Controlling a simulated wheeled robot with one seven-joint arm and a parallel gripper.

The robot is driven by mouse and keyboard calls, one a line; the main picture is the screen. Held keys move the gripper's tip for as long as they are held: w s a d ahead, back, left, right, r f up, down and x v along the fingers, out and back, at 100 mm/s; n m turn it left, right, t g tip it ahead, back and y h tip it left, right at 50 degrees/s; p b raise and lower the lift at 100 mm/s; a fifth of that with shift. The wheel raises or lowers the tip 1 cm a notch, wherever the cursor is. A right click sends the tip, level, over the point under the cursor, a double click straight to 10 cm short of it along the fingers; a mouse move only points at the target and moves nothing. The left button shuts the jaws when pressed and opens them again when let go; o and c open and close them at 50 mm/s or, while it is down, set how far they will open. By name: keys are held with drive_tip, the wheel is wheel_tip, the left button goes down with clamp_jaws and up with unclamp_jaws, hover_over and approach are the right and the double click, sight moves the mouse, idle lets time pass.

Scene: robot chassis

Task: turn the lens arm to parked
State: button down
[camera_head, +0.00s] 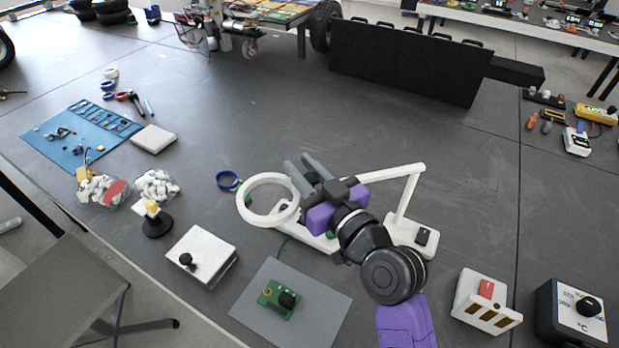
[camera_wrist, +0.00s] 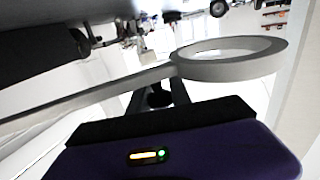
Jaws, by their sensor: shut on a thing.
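The white magnifier lamp stands in the middle of the table in the head view. Its ring-shaped lens head (camera_head: 245,212) is at the left, and its lens arm (camera_head: 392,173) runs right to a post on a white base (camera_head: 427,240). My gripper (camera_head: 300,167) is beside the ring's right edge and is shut on the lens arm near the ring. In the wrist view the fingers (camera_wrist: 160,94) meet the lens arm (camera_wrist: 110,88) just left of the ring (camera_wrist: 225,68). The exact contact is partly hidden. No parked mark can be made out.
A green circuit board (camera_head: 278,298) lies on a grey mat (camera_head: 325,308) in front. A white box with a black knob (camera_head: 203,255), a blue tape ring (camera_head: 228,180) and a white switch box (camera_head: 486,300) stand nearby. The table behind the lamp is clear.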

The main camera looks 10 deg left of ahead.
drive_tip(key=w+d+m+t+h+b, duration=0.1)
drive_tip(key=w+m+t+h+b, duration=0.3)
drive_tip(key=w+m+h+b, duration=0.4)
drive_tip(key=w+h+b, duration=0.5)
drive_tip(key=w+b, duration=0.2)
drive_tip(key=w, duration=0.2)
drive_tip(key=shift+w+d+m+t, duration=0.25)
drive_tip(key=shift+w+m+t, duration=0.05)
drive_tip(key=shift+w+m, duration=0.1)
drive_tip(key=shift+d+r, duration=0.1)
drive_tip(key=c, duration=1.6)
unclamp_jaws()
drive_tip(key=o, duration=0.3)
drive_tip(key=shift+w, duration=0.2)
drive_tip(key=shift+o, duration=0.6)
drive_tip(key=shift+s, duration=0.1)
